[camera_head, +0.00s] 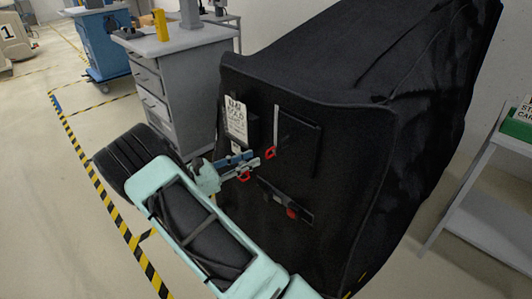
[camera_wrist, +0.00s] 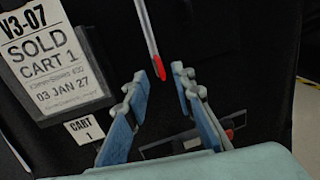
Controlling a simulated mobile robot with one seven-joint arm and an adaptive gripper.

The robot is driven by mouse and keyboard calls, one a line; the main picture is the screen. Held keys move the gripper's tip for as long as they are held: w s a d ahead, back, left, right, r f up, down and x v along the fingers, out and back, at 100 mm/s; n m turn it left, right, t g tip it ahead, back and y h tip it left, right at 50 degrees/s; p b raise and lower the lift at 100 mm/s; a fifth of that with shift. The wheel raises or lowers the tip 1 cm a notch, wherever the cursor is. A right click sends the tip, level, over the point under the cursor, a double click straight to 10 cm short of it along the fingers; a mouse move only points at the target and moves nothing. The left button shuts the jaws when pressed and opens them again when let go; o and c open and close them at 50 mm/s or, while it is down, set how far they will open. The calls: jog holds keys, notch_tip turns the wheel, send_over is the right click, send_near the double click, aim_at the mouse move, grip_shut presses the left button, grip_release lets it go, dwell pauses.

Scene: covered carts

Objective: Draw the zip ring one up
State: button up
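A black fabric cover (camera_head: 345,140) wraps a cart. On its front a pale zip track (camera_head: 277,120) runs upright, with a red zip ring (camera_head: 271,152) at its lower end. In the wrist view the track (camera_wrist: 147,28) comes down to the red ring (camera_wrist: 160,70), seen nearly edge-on. My gripper (camera_head: 258,160) is in front of the cover, just below and left of the ring. In the wrist view its two fingers (camera_wrist: 161,76) are apart, with the ring between or just beyond the tips. I cannot tell whether they touch it.
A sale sign (camera_wrist: 55,62) reading "SOLD CART 1" and a small "CART 1" label (camera_wrist: 85,128) are left of the track. A dark strap with a red part (camera_head: 291,212) lies lower on the cover. A grey drawer cabinet (camera_head: 175,85) stands behind left, a shelf (camera_head: 490,215) right.

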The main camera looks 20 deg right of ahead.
aim_at(267, 152)
jog(key=d, duration=0.4)
jog(key=w+d, duration=0.1)
jog(key=d, duration=0.2)
grip_shut()
dwell(0.3)
